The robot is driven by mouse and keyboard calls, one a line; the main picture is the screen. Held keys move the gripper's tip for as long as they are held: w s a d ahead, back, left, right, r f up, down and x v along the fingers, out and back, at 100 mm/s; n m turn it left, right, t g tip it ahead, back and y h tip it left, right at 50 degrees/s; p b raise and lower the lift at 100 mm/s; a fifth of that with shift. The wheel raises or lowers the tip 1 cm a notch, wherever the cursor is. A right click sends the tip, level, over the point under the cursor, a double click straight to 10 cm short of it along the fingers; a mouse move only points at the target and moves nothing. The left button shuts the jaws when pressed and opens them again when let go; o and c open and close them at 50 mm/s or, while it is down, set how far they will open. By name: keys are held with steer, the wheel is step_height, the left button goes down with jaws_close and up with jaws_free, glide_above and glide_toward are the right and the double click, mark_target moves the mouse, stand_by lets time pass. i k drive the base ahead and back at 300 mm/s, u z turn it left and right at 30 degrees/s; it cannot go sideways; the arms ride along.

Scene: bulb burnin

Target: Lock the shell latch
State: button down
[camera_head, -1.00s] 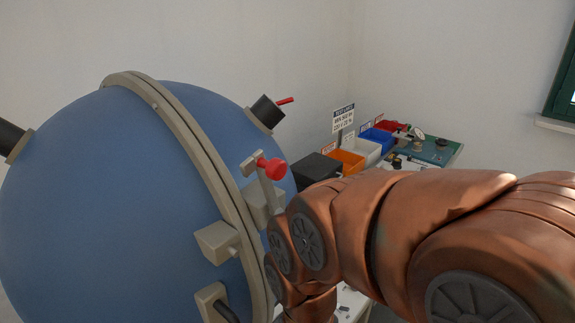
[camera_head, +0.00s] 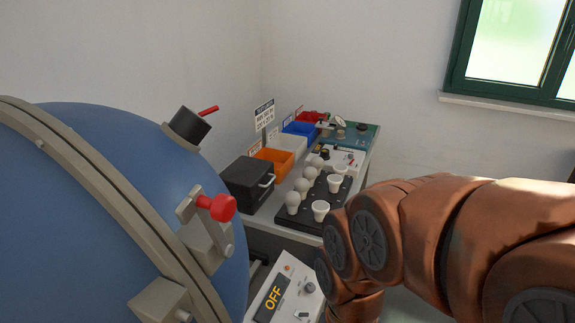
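The shell is a large blue sphere (camera_head: 75,215) with a beige flange band (camera_head: 110,180) around it, at the left of the head view. The latch (camera_head: 203,228) sits on the shell's right side beside the band. It is a beige bracket with a lever and a red knob (camera_head: 217,207); the lever stands up from its block. I cannot tell from this angle whether it is engaged. My copper-coloured arm reaches in from the right, apart from the latch. My gripper is not visible; it is below or behind the arm links.
A control box (camera_head: 284,290) reading OFF stands below the latch. Behind it, a bench holds a black box (camera_head: 246,184), a black tray (camera_head: 290,214) with several bulbs, and orange (camera_head: 274,160), white and blue (camera_head: 300,131) bins. A black port (camera_head: 188,125) with a red handle juts from the shell.

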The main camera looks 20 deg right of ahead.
mark_target(222, 210)
steer(key=k, duration=0.85)
steer(key=u, duration=1.15)
